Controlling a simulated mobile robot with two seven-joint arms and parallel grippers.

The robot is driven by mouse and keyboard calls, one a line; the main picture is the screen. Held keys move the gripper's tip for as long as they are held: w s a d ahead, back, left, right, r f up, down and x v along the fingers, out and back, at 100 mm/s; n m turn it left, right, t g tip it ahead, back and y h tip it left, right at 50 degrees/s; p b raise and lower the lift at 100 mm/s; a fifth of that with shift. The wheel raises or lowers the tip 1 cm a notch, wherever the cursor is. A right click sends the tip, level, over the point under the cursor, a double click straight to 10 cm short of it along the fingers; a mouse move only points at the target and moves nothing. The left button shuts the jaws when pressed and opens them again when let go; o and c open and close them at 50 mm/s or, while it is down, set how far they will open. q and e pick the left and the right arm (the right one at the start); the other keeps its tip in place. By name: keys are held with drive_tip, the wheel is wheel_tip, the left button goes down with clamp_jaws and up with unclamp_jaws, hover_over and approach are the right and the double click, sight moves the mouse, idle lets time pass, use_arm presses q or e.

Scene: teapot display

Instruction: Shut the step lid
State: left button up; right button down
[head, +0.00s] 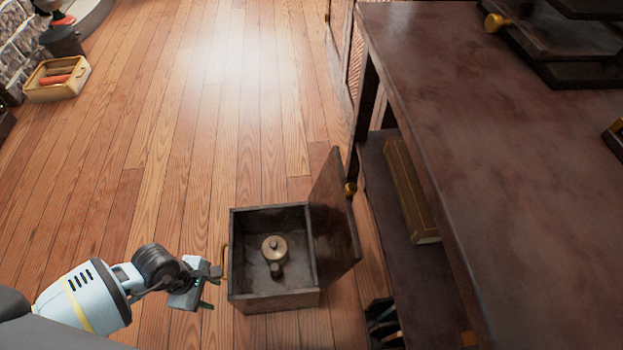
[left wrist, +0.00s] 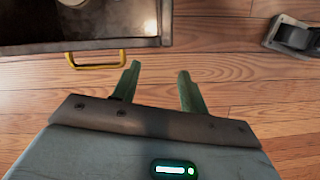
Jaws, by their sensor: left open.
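The step is a dark wooden box (head: 274,302) on the floor in the head view. Its lid (head: 333,215) stands raised, hinged at the box's right side, with a small brass knob (head: 351,189) on it. A teapot (head: 274,249) with a pale lid sits inside the box. My left gripper (head: 213,288) is open and empty, just left of the box and apart from the lid. In the left wrist view, my left gripper (left wrist: 157,82) points at bare floor, near the box's yellow handle (left wrist: 96,60). My right gripper is not in view.
A dark table (head: 480,130) with a lower shelf stands close to the right of the lid. A wooden crate (head: 57,78) with orange-red items sits at the far left. The floor (head: 200,130) between is clear.

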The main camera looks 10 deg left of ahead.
use_arm(q)
drive_tip(key=s+d+r+n+t+h, duration=0.1)
drive_tip(key=s+d+r+n+h, duration=0.15)
drive_tip(key=d, duration=0.45)
drive_tip(key=s+d+r+n+t+h, duration=0.1)
drive_tip(key=s+d+r+n+h, duration=0.1)
drive_tip(key=d+n+h, duration=0.3)
drive_tip(key=s+d+r+n+t, duration=0.1)
drive_tip(key=d+r+n+t, duration=0.45)
drive_tip(key=n, duration=0.95)
drive_tip(key=s+a+f+n+g+y+p, duration=0.1)
drive_tip(key=s+a+n+y, duration=0.3)
drive_tip(key=s+n, duration=0.8)
drive_tip(key=s+a+f+n+g+y, duration=0.1)
drive_tip(key=s+a+n+y, duration=0.4)
drive_tip(key=s+n, duration=0.7)
drive_tip(key=a+n+g, duration=0.1)
drive_tip(key=n, duration=0.3)
drive_tip(key=shift+a+f+p, duration=0.25)
drive_tip(key=shift+a+p, duration=0.1)
drive_tip(key=shift+s+n, duration=0.35)
drive_tip(key=shift+s, duration=0.05)
drive_tip(key=shift+c, duration=0.6)
drive_tip(key=shift+s+g, duration=0.15)
drive_tip(key=shift+g, duration=0.2)
drive_tip(key=shift+c, duration=0.2)
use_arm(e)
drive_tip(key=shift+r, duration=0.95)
